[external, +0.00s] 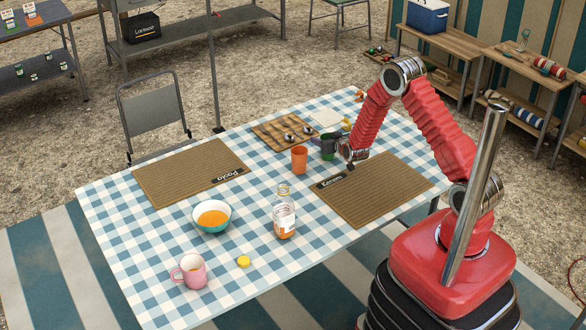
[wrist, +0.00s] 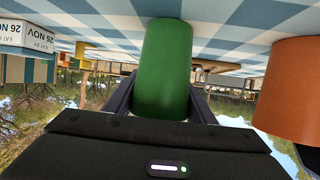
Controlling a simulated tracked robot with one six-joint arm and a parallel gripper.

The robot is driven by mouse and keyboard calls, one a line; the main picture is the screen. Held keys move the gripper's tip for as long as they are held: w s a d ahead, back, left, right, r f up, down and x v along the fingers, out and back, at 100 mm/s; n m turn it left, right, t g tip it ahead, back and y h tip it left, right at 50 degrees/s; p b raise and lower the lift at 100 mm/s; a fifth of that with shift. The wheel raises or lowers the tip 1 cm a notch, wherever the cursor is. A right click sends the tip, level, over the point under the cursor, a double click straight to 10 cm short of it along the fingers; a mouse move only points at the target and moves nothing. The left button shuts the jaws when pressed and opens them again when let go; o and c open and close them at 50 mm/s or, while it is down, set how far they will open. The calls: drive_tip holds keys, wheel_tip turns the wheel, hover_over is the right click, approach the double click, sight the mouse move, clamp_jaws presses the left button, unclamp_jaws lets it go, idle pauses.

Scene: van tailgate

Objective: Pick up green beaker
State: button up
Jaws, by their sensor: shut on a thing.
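The green beaker (external: 328,147) stands near the far right part of the checked tablecloth in the external view. In the wrist view, which is upside down, the green beaker (wrist: 165,70) sits between the two dark fingers of my gripper (wrist: 160,95). My gripper (external: 345,152) is shut on the beaker. The beaker looks to be at or very close to the cloth; I cannot tell whether it is lifted. An orange beaker (external: 299,160) stands just left of it, and it also shows large at the right of the wrist view (wrist: 290,85).
A brown placemat (external: 375,190) lies under my arm, another (external: 190,173) at left. A wooden board (external: 270,130) lies behind the beakers. A glass bottle (external: 284,215), bowl (external: 211,230), pink mug (external: 192,272) and yellow lid (external: 243,262) are nearer.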

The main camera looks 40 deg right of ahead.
drive_tip(key=shift+r, duration=0.1)
drive_tip(key=shift+c, duration=0.2)
wheel_tip(320, 180, up, 10)
idle(0.7)
drive_tip(key=shift+d, duration=0.1)
idle(0.4)
